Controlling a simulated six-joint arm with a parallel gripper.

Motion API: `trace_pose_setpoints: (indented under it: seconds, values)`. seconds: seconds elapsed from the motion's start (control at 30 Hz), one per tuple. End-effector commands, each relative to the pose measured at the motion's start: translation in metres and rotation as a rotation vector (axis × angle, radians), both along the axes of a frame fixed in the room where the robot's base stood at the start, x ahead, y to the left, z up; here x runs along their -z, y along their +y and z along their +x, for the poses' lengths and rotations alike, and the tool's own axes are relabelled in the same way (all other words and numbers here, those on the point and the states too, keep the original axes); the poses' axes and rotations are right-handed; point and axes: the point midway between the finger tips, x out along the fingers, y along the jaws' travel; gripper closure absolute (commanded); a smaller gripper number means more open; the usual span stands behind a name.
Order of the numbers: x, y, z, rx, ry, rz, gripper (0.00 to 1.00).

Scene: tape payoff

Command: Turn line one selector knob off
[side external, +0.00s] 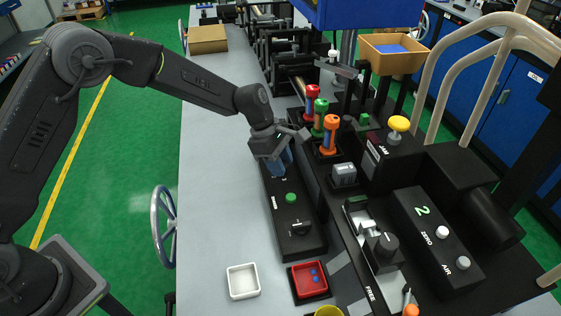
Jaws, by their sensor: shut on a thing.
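A long black control box (312,247) lies along the bench in the side external view. It carries a green button (291,198) and, nearer the camera, a black knob (300,228) with small white lettering too small to read. My gripper (282,166) points down over the far end of this box, beyond the green button and apart from the black knob. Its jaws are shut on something. A blue-grey patch shows at the jaws, but I cannot tell whether it is the held thing or the fingers. The gripper hides that part of the box.
Red, green and orange spools (329,134) stand beside the gripper. A second black box (435,240) marked 2 is at right.

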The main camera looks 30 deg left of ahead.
Motion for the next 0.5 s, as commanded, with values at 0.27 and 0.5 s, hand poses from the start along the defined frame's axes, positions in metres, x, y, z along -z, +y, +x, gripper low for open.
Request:
trace_pose_setpoints:
  seconds: [0.27, 0.5]
  values:
    - [0.0, 0.0001, 0.0015, 0.124, -0.001, 0.0, 0.9]
    - [0.0001, 0.0001, 0.0021, 0.323, 0.0, 0.0, 0.9]
